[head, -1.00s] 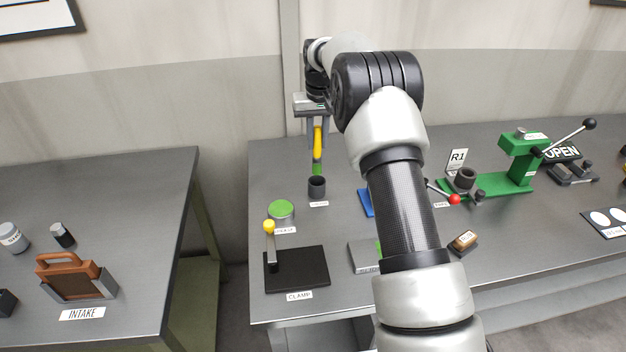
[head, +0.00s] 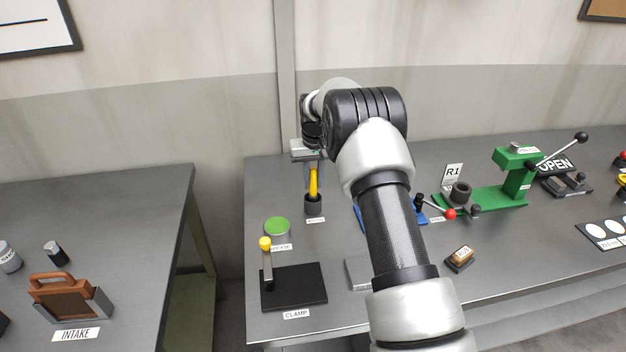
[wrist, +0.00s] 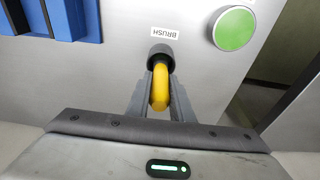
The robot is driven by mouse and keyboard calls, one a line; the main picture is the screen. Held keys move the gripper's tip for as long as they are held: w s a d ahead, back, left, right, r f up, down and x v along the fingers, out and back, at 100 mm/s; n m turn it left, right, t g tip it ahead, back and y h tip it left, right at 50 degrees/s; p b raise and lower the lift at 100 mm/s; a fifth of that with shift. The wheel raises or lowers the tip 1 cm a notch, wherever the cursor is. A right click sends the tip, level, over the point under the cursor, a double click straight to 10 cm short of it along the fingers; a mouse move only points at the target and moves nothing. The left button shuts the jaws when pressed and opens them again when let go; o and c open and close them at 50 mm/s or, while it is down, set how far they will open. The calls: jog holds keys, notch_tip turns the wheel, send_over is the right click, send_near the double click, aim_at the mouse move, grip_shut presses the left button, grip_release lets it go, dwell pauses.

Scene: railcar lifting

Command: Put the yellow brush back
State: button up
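The yellow brush (head: 313,182) stands upright with its lower end inside the dark cup (head: 313,205) at the back left of the bench. In the wrist view its yellow handle (wrist: 160,90) lies between the two fingers of my gripper (wrist: 160,88), and the fingers appear closed on it. The cup (wrist: 161,56) also shows in the wrist view, beside the BRUSH label (wrist: 164,32). In the head view my gripper (head: 313,168) is above the cup. The brush's green lower part is hidden in the cup.
A green-topped grease tin (head: 277,227) stands just in front of the cup, with the black clamp plate (head: 300,285) and its yellow-knobbed lever nearer. A blue block (wrist: 60,20) is close by in the wrist view. A green press (head: 510,180) stands to the right.

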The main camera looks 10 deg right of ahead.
jog(key=o, duration=0.4)
jog(key=shift+o, duration=0.2)
jog(key=shift+r, duration=0.1)
